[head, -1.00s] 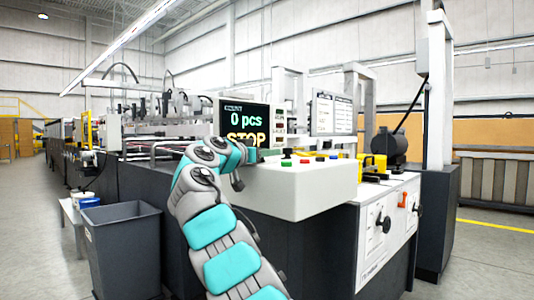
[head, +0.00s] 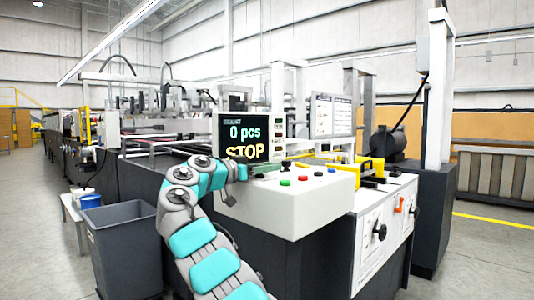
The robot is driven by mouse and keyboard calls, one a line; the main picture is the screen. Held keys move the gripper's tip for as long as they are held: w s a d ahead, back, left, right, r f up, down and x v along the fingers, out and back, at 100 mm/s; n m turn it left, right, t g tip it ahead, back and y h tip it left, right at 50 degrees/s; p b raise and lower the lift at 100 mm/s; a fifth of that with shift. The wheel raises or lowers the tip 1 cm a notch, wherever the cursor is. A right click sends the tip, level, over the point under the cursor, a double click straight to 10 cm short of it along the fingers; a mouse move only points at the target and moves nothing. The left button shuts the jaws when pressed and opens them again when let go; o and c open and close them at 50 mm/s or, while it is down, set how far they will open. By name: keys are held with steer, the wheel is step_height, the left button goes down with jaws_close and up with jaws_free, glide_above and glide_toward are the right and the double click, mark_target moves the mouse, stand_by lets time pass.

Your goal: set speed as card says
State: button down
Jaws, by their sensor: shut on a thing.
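The display (head: 246,138) reads "0 pcs" and "STOP". It stands behind the white control panel (head: 300,210). A pale board with printed lines (head: 331,115) stands right of the display; its text is too small to read, and I cannot tell whether it is the card. My gripper (head: 230,197) is at the left end of the panel's top, left of the buttons. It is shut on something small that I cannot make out. My wrist and the gripper's small size hide the hold. No speed reading is legible.
Green, red and blue buttons (head: 302,178) line the panel top. A black knob (head: 380,231) and an orange switch (head: 400,206) are on the white front at right. A grey bin (head: 125,245) stands on the floor at left. Open floor lies at far left.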

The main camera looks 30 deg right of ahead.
steer(key=shift+r+m+g+p, duration=0.35)
steer(key=shift+g+p, duration=0.25)
steer(key=shift+p, duration=0.25)
steer(key=shift+s+f+m+g+p, duration=0.15)
steer(key=shift+f+m+g+p, duration=0.05)
steer(key=shift+m+g+p, duration=0.1)
steer(key=shift+c, duration=2.3)
jaws_free()
steer(key=shift+f, duration=0.1)
steer(key=shift+s+a, duration=0.15)
steer(key=shift+a, duration=1.85)
steer(key=shift+s+a, duration=0.15)
steer(key=shift+a, duration=1.8)
